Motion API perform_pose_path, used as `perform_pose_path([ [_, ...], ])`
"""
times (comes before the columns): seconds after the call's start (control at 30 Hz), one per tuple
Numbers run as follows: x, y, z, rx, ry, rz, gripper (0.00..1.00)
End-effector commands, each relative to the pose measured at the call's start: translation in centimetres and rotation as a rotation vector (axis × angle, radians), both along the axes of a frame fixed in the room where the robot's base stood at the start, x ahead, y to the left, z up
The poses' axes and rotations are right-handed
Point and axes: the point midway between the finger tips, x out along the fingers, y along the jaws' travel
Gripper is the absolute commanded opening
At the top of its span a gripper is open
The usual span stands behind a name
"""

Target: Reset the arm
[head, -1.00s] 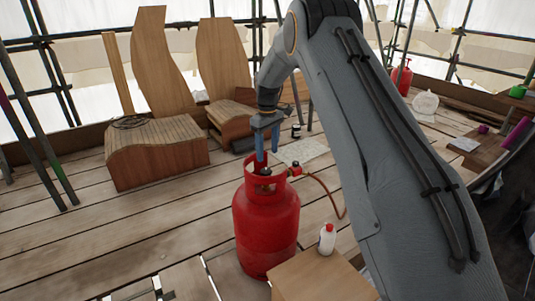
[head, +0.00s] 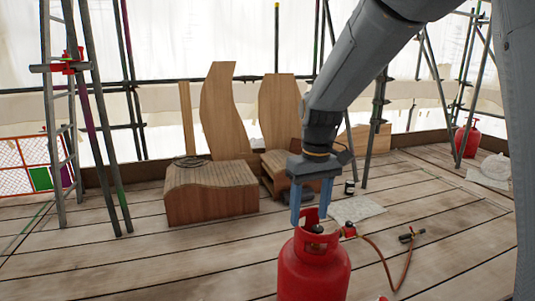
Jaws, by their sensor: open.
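My gripper (head: 311,200) hangs from my grey arm with its two blue fingers pointing down and apart. It is open. The fingertips are at the collar of a red gas cylinder (head: 313,272), in front of or around its valve; I cannot tell whether they touch it. The cylinder stands upright at the bottom middle, its base cut off by the frame. A red regulator (head: 348,229) sits beside the collar, with a hose (head: 378,256) running to a torch (head: 410,235) on the planks.
Wooden curved pieces (head: 212,190) stand behind to the left. A dark can (head: 350,187) and a pale sheet (head: 357,209) lie behind the cylinder. Scaffold poles and a ladder (head: 55,130) rise at left. Another red cylinder (head: 466,141) stands far right. The left planks (head: 130,260) are clear.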

Motion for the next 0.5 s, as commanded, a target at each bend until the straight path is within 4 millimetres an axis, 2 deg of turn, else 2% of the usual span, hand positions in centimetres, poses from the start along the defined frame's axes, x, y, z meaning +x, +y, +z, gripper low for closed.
perform_pose_path([
  [0.03,-2.4,0.4,0.6,0.003,-0.003,-0.01,0.55],
  [0.2,-10.0,0.8,1.2,0.01,0.001,-0.062,0.55],
  [0.3,-13.5,0.8,1.1,0.013,0.003,-0.087,0.55],
  [0.5,-18.4,0.6,0.5,0.018,0.006,-0.122,0.55],
])
